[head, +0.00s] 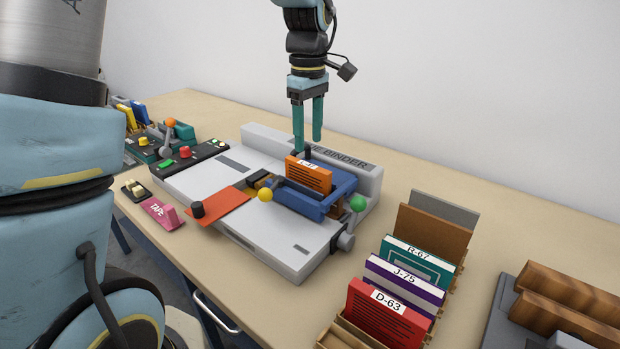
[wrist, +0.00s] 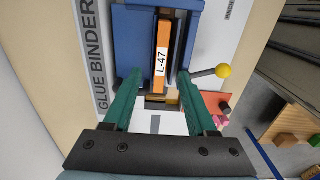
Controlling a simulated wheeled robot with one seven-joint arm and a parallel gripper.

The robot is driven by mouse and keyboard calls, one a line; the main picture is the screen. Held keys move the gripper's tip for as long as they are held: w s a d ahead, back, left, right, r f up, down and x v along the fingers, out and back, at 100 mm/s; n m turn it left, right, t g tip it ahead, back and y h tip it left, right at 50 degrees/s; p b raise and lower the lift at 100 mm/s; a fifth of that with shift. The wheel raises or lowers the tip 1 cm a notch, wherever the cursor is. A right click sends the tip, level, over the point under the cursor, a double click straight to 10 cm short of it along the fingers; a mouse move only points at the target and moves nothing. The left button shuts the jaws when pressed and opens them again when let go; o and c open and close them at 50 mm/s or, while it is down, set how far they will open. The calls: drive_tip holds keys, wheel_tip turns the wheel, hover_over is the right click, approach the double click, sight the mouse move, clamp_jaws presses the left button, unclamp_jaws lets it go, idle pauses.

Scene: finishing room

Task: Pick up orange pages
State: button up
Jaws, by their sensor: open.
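The orange pages (head: 308,176) stand upright in the blue clamp (head: 300,203) of the glue binder (head: 270,235). In the wrist view the orange pages (wrist: 161,45) carry a white label reading L-47 and sit between the blue clamp parts (wrist: 132,45). My gripper (head: 308,145) is open and empty, pointing down just above and behind the orange pages. In the wrist view its green fingers (wrist: 158,80) are spread wide, one on each side of the line of the pages. The lower part of the pages is hidden by the clamp.
A wooden rack (head: 335,333) at the front right holds red, purple and teal booklets. Yellow (head: 265,195) and green (head: 358,203) knobs stick out near the clamp. Wooden blocks (head: 560,290) lie far right.

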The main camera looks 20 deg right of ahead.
sight(308, 164)
drive_tip(key=shift+a+f+p, duration=0.15)
drive_tip(key=shift+f+p, duration=0.95)
drive_tip(key=shift+f, duration=2.4)
drive_tip(key=shift+c, duration=0.4)
clamp_jaws()
